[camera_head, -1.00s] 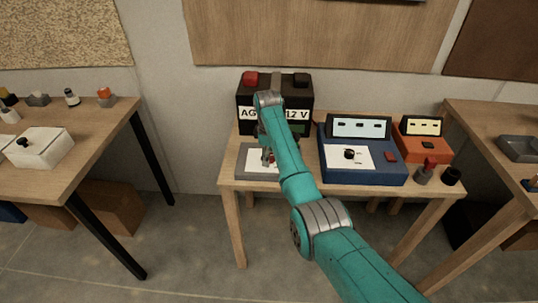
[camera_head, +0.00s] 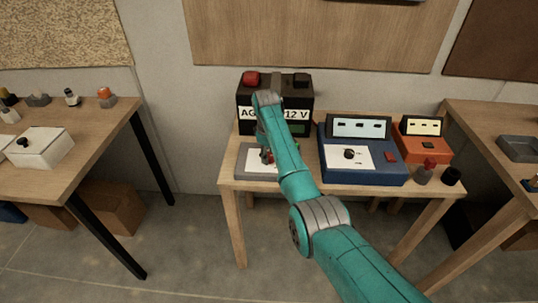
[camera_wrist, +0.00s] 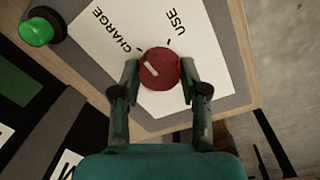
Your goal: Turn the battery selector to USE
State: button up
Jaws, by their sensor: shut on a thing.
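The battery selector is a round red knob (camera_wrist: 165,62) with a short white mark, on a white plate (camera_wrist: 112,47) lettered CHARGE and USE. In the wrist view, CHARGE and its tick are at the knob's upper left, USE and its tick at the upper right. The white mark lies left of the knob's middle, nearer the CHARGE side. My gripper (camera_wrist: 160,68) is shut on the knob, one finger on each side. In the head view, my gripper (camera_head: 267,153) is over the white plate (camera_head: 254,161), and my arm partly hides the panel.
A black battery box (camera_head: 250,97) labelled 12 V stands behind the selector. A blue unit (camera_head: 365,177) and an orange unit (camera_head: 428,142) stand to the right. A green button (camera_wrist: 38,31) shows in the wrist view. A left table (camera_head: 77,165) is separate.

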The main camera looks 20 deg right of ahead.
jog(key=m, duration=0.5)
jog(key=shift+m, duration=0.3)
jog(key=m, duration=0.4)
jog(key=shift+m+g, duration=0.4)
jog(key=shift+m, duration=0.3)
jog(key=o, duration=1.1)
jog(key=shift+o, duration=0.2)
jog(key=shift+w+r, duration=0.1)
notch_tip(320, 180, up, 12)
jog(key=shift+a, duration=0.4)
jog(key=shift+f, duration=0.2)
